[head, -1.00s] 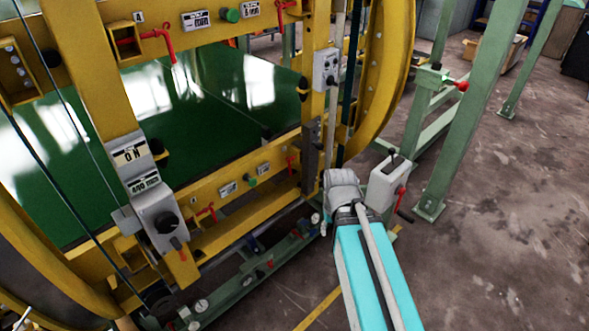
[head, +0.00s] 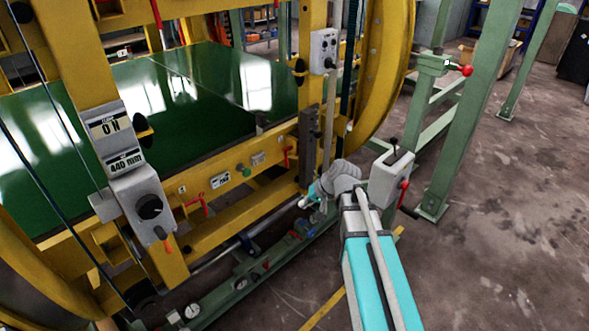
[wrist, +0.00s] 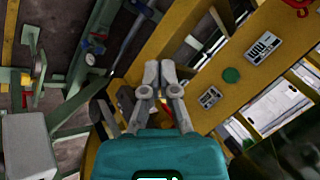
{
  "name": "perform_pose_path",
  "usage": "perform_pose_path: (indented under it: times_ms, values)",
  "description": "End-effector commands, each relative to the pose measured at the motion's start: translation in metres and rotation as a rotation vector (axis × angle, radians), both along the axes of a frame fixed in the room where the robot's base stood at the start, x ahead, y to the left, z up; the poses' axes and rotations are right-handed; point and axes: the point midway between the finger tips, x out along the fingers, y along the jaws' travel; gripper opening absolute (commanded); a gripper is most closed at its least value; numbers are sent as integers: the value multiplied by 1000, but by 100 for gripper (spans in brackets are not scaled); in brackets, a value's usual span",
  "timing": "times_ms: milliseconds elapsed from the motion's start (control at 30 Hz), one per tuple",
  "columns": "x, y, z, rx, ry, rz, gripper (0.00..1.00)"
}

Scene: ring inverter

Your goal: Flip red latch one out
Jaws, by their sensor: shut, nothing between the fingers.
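Two red latches show on the lower yellow beam (head: 235,172) in the head view, a left one (head: 197,204) and a right one (head: 287,153). I cannot tell which is latch one. My gripper (head: 306,201) is shut and empty, just in front of the beam's right end, below the right latch. In the wrist view my gripper (wrist: 160,66) has its fingertips together in front of the yellow beam (wrist: 190,52). A red latch (wrist: 298,6) shows at the top right corner there, apart from the fingers. Its handle is partly cut off.
A green button (head: 246,171) and white labels sit between the latches. A dark upright (head: 310,145) stands close above my gripper. A green rail with gauges (head: 235,285) runs low in front. A grey box with a red handle (head: 391,178) stands right of my arm. Open floor lies right.

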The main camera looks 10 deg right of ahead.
Motion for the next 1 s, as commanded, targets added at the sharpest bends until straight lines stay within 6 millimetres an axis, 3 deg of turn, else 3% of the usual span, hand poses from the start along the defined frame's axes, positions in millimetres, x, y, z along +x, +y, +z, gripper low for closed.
perform_pose_path:
  times_ms: [33, 533, 1000]
  values:
    - [11, 1, -11, 31, -15, -12, 0]
    - [89, 2, -31, 354, -152, -150, 0]
    - [159, -23, -43, 651, -263, -312, 0]
